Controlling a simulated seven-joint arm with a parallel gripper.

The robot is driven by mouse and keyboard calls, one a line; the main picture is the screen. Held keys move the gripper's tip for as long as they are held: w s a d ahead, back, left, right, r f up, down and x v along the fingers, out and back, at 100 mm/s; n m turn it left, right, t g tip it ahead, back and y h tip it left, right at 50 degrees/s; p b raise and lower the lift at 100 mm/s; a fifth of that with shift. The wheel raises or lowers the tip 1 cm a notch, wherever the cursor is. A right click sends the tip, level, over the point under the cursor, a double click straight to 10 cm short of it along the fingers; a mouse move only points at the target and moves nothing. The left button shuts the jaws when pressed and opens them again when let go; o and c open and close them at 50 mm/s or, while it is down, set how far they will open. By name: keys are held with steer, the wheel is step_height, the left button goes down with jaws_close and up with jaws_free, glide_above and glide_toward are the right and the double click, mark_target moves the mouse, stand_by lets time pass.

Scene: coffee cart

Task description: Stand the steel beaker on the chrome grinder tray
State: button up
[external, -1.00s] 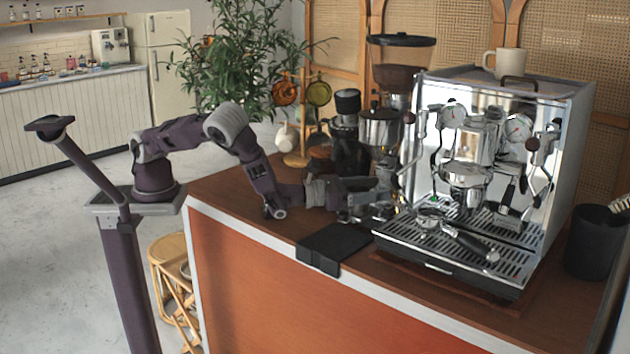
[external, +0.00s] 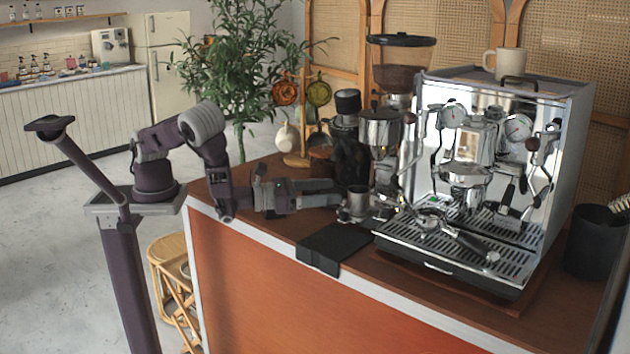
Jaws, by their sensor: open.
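The steel beaker (external: 358,201) stands upright at the left front foot of the grinder. The chrome grinder tray (external: 384,212) is low under the grinder (external: 381,140), just right of the beaker and partly hidden by it. I cannot tell from this view whether the beaker's base rests on the tray or on the counter beside it. My gripper (external: 337,192) is open and empty, low over the counter, just left of the beaker with its fingers pointing right toward it. A small gap or light contact between fingertips and beaker is hard to tell.
A large chrome espresso machine (external: 480,170) with a portafilter stands to the right. A black mat (external: 335,246) lies at the counter's front edge. A dark grinder (external: 348,140) stands behind my gripper. The counter (external: 262,225) is clear at left.

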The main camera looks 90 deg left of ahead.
steer(key=s+a+r+n+g+y, duration=0.2)
steer(key=s+a+r+n+y, duration=0.1)
steer(key=a+r+n+y, duration=0.3)
steer(key=s+a+r+n+g+y, duration=0.3)
steer(key=a+n+y, duration=0.15)
steer(key=a, duration=0.45)
steer(key=s+a+n+g, duration=0.4)
steer(key=s+n+g, duration=0.1)
steer(key=s+n, duration=0.15)
steer(key=s+a+n+g, duration=0.4)
steer(key=s+n+g, duration=0.15)
steer(key=s, duration=0.25)
steer(key=s+d+n+g+h, duration=0.2)
steer(key=s+d+n+h, duration=0.5)
steer(key=s, duration=0.2)
steer(key=d+r+n+t+h, duration=0.4)
steer(key=d+n+t+h, duration=0.1)
steer(key=d, duration=0.5)
steer(key=shift+s+d+r+h, duration=0.2)
steer(key=shift+d+r+h, duration=0.1)
steer(key=shift+r+h, duration=0.05)
